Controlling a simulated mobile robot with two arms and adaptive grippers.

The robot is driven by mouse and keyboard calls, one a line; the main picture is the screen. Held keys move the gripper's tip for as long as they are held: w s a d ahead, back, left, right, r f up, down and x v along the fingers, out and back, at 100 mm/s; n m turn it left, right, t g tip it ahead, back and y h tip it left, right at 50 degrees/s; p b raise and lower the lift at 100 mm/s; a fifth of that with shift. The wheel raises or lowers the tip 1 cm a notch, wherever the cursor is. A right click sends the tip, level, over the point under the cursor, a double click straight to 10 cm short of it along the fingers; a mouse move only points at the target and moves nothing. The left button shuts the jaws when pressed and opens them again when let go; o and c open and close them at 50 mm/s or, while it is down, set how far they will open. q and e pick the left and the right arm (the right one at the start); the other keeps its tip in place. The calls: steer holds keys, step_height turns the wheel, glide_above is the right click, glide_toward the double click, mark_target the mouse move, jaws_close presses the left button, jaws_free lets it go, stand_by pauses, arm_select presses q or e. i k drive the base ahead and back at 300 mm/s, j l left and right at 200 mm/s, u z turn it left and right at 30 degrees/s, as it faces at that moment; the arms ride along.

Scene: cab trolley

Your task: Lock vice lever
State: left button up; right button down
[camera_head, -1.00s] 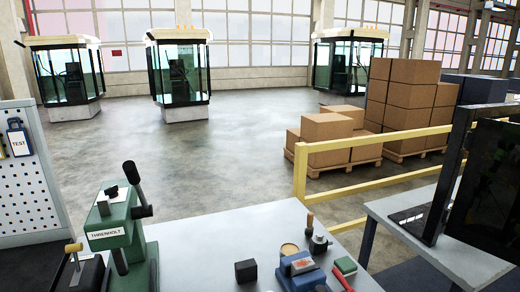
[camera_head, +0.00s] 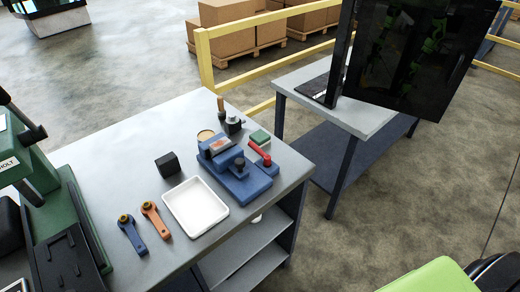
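A blue vice (camera_head: 237,176) sits near the right edge of the grey workbench. Its red lever (camera_head: 260,153) sticks out on the vice's right side and slants up to the left. A small pale and reddish piece (camera_head: 219,146) lies on top of the vice at its jaw end; I cannot tell whether it is clamped. Neither of my grippers is in view.
A white tray (camera_head: 222,210), a blue wrench-like tool (camera_head: 132,234), an orange one (camera_head: 155,220) and a black cube (camera_head: 167,163) lie left of the vice. A green press (camera_head: 62,215) stands at left. A yellow rail (camera_head: 206,62) and side table (camera_head: 370,122) are behind.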

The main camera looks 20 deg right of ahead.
mark_target(266, 158)
steer(key=k+j+z, duration=0.1)
steer(key=z, duration=0.25)
steer(key=k+z, duration=0.2)
steer(key=z, duration=0.15)
steer(key=k+z, duration=0.2)
steer(key=z, duration=0.15)
